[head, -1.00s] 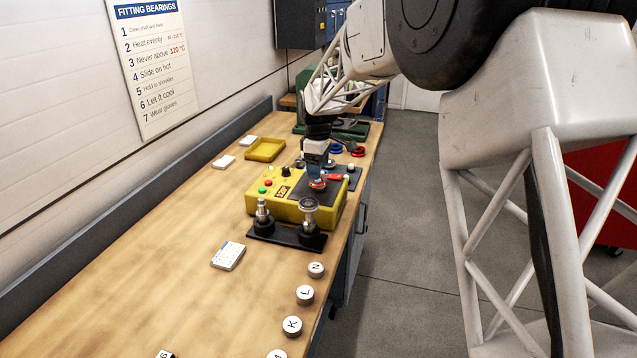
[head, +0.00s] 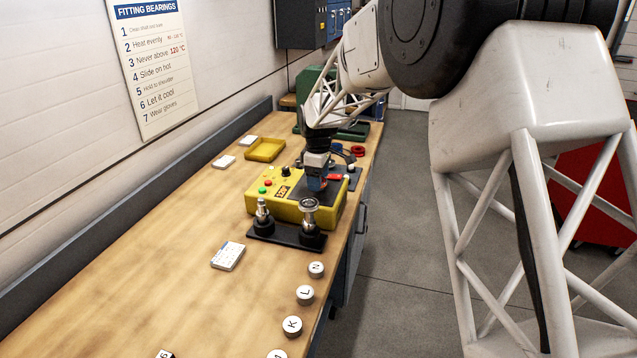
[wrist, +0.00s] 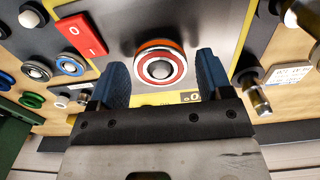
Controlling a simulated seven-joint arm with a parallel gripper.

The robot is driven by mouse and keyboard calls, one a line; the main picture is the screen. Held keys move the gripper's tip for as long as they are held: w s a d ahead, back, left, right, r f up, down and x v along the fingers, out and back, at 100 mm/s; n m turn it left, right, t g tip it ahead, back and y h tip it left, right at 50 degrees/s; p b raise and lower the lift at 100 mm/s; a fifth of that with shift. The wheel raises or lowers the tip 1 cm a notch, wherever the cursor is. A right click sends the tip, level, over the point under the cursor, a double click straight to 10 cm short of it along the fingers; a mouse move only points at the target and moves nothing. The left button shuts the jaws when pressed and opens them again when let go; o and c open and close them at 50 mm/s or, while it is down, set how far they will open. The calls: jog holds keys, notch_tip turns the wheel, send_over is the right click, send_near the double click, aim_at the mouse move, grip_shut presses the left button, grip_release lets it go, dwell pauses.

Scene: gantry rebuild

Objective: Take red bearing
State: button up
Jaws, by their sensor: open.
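A red-ringed bearing (wrist: 159,67) with a pale centre stands on the grey top plate of the yellow heater in the wrist view. My gripper (wrist: 162,72) is open, with its blue fingers to the left and right of the bearing and gaps on both sides. In the head view my gripper (head: 317,184) is low over the yellow heater (head: 270,200) and hides most of the bearing.
A black stand with two metal posts (head: 309,212) is in front of the heater. A red switch (wrist: 81,35) and blue bearing (wrist: 70,65) lie left in the wrist view.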

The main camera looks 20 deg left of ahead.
jog(key=shift+c, duration=0.4)
jog(key=c, duration=0.8)
jog(key=shift+r, duration=0.2)
jog(key=shift+r, duration=3.55)
